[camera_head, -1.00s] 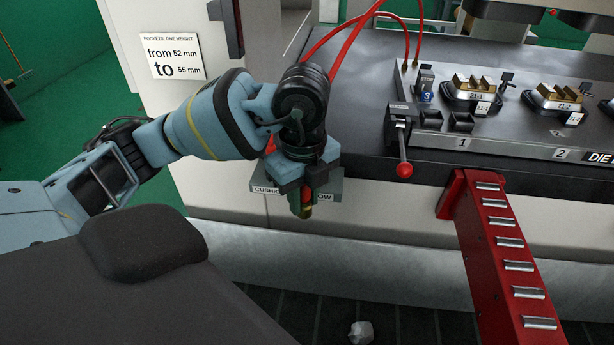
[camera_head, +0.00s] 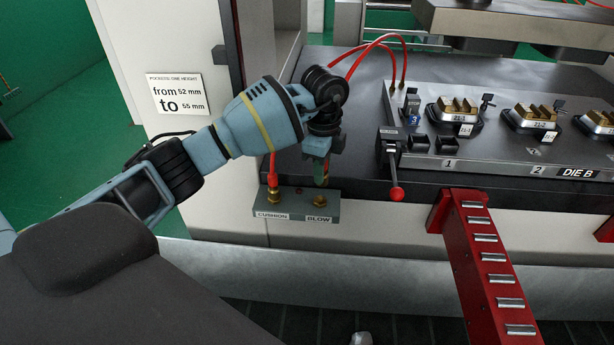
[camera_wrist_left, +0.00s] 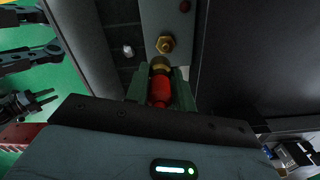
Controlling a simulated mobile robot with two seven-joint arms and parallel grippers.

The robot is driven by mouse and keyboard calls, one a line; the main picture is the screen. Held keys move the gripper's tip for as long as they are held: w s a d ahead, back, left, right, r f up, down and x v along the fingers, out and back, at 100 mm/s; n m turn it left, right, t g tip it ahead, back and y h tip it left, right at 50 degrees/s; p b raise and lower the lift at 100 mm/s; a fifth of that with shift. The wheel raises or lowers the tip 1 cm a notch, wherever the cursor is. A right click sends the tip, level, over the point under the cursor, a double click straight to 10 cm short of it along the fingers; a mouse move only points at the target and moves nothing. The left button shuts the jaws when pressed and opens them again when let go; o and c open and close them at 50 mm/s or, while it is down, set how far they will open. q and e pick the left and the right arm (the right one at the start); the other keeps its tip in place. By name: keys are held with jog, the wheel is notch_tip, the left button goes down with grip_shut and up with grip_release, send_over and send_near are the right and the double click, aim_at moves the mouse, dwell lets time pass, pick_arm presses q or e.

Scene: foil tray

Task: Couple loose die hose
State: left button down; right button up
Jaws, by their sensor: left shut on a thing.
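My left gripper (camera_head: 319,176) is shut on the loose die hose's red end (camera_wrist_left: 160,90), which has a brass coupling (camera_wrist_left: 159,66) at its tip. It holds this end above the BLOW side of the grey port block (camera_head: 297,207). A brass port (camera_head: 320,198) stands on the block over the BLOW label. In the left wrist view a brass fitting (camera_wrist_left: 165,44) lies just beyond the coupling, and the two look apart. The CUSHION port (camera_head: 273,195) carries another red hose (camera_head: 272,168). My right gripper is not in view.
The dark press bed (camera_head: 350,150) and its die plate with a red-knobbed lever (camera_head: 396,193) lie to the right. A red roller arm (camera_head: 482,260) juts forward. A white height sign (camera_head: 177,95) hangs at left. The floor in front is mostly clear.

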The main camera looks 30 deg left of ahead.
pick_arm(q)
jog(key=shift+w+a+r, duration=0.1)
jog(key=shift+w+a, duration=0.25)
jog(key=shift+w, duration=0.05)
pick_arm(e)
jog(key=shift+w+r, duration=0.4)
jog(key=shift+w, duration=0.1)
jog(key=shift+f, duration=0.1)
